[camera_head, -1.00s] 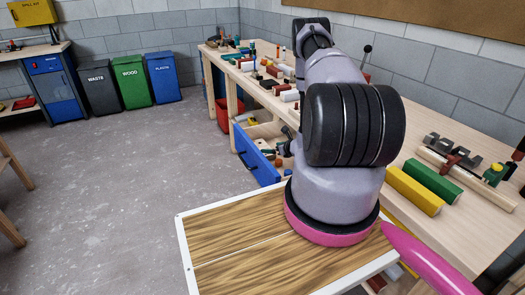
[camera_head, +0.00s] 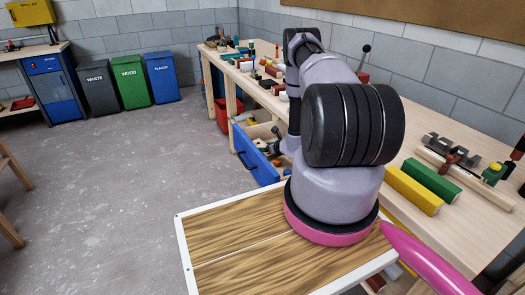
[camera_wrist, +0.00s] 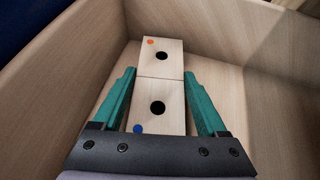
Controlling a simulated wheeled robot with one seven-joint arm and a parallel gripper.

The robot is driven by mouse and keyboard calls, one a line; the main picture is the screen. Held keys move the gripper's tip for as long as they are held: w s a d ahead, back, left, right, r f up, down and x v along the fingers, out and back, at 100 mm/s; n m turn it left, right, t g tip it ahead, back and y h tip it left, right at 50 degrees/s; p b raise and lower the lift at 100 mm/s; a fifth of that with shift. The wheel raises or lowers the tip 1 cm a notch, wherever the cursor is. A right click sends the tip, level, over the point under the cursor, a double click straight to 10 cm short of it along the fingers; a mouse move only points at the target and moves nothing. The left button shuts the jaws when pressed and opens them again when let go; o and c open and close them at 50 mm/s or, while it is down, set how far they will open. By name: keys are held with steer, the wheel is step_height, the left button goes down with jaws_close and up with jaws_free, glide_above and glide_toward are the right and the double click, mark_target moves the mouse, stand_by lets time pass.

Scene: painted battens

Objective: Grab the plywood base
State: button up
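In the wrist view, a pale plywood piece (camera_wrist: 162,116) with a black hole and a blue dot lies inside a wooden drawer (camera_wrist: 70,75). A similar pale piece (camera_wrist: 161,61) with a black hole and an orange dot lies just beyond, edge to edge with it. I cannot tell whether the two are joined, or which is the plywood base. My gripper (camera_wrist: 159,73) is open, its teal fingers on either side of the nearer piece. Contact with the fingers is not clear.
The drawer's walls rise close on the left, right and far side. The blue drawer front (camera_head: 255,158) stands pulled out below the workbench (camera_head: 415,150), which holds tools, a yellow block (camera_head: 413,190) and a green block (camera_head: 433,180). The floor on the left is clear.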

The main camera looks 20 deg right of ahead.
steer(key=shift+c, duration=0.4)
